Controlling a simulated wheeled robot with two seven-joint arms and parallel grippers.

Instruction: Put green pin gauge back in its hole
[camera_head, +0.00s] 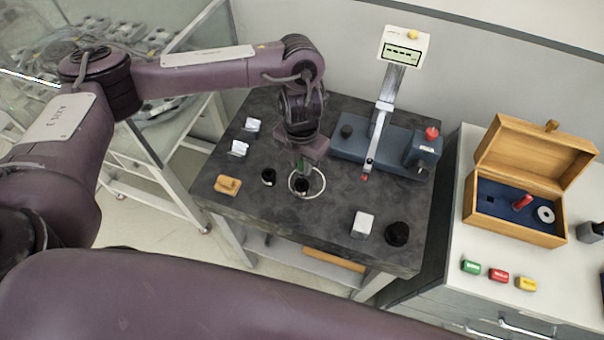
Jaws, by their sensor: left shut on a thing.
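My left gripper (302,170) points down over the dark stone-topped table and is shut on the green pin gauge (300,165). Only a small bit of green shows between the fingers. Right below is a black round part (302,187) inside a white ring mark (319,191); I cannot tell whether the gauge is in it or just above it. The open wooden case (515,231) on the right has a blue insert with a dark empty hole (490,199), a red pin gauge (522,202) and a pale ring (546,214). My right gripper is out of view.
A blue-grey measuring stand (350,150) with a display (402,50) stands at the table's back. A white block (362,224), black cylinders (397,234) (268,177) and a wooden piece (228,185) lie around. Green (471,267), red (499,275) and yellow (525,284) blocks lie before the case.

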